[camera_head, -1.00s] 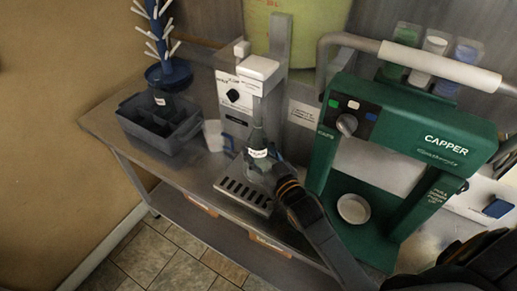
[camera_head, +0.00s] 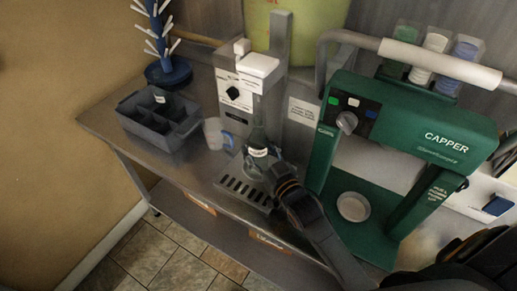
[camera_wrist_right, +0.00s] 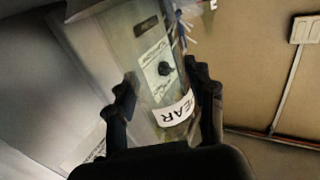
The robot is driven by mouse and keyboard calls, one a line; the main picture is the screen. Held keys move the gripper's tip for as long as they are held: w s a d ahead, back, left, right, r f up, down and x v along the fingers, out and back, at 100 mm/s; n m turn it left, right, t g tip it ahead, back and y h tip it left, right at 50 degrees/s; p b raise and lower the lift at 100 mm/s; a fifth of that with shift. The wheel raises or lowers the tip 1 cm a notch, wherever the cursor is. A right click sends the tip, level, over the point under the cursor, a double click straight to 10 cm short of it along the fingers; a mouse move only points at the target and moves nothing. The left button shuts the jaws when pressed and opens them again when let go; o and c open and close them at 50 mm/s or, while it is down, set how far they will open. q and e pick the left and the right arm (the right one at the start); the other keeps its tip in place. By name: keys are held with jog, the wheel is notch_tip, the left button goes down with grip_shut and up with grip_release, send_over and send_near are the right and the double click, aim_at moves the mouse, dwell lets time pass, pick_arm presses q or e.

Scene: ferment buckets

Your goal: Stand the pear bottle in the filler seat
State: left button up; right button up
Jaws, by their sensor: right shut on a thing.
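The bottle is over the back of the filler's slotted drip tray (camera_head: 232,197). Its base is partly hidden, so I cannot tell whether it touches the seat. My left gripper is out of view.
The green capper (camera_head: 440,140) stands close to the right of my right gripper, with a round white dish (camera_head: 353,207) on its base. A grey divided crate (camera_head: 140,137) and a clear cup (camera_head: 213,133) are to the left. The bench's front edge is near the drip tray.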

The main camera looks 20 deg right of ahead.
jog(key=shift+s+f, duration=0.1)
jog(key=shift+f, duration=0.05)
jog(key=o, duration=1.4)
jog(key=shift+f, duration=0.15)
jog(key=shift+s+f, duration=0.1)
jog(key=shift+s, duration=0.25)
jog(key=s, duration=0.4)
jog(key=s+d, duration=0.1)
jog(key=s, duration=0.1)
jog(key=shift+s+r, duration=0.35)
jog(key=shift+s, duration=0.05)
